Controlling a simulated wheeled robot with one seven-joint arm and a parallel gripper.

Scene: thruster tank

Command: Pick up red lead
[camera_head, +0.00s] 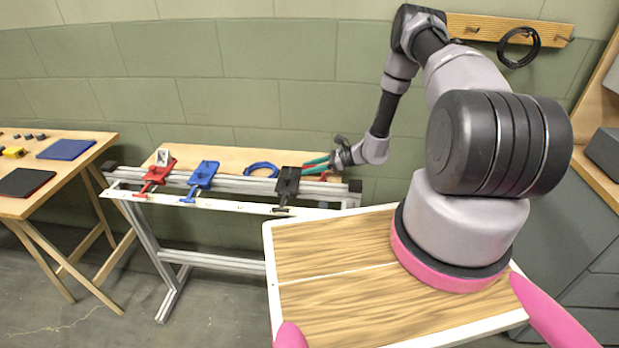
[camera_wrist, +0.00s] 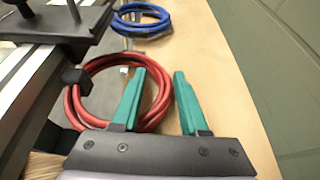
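The red lead (camera_wrist: 72,104) is a coil lying at the edge of the wooden bench top in the wrist view, beside the metal rail. My gripper (camera_wrist: 160,74) has green fingers that are open and apart. The left finger overlaps the coil in the picture, and the coil's right edge shows between the fingers. The right finger is over bare wood. I cannot tell whether either finger touches the lead. In the head view my gripper (camera_head: 304,165) reaches in from the right at the bench's right end, and the red lead is mostly hidden there.
A blue coil (camera_wrist: 140,22) lies beyond the red one. Black (camera_head: 287,185), blue (camera_head: 203,175) and red (camera_head: 157,173) clamp-like fixtures sit along the rail. A green wall (camera_head: 230,105) stands close behind the bench. A side table (camera_head: 75,172) is at left.

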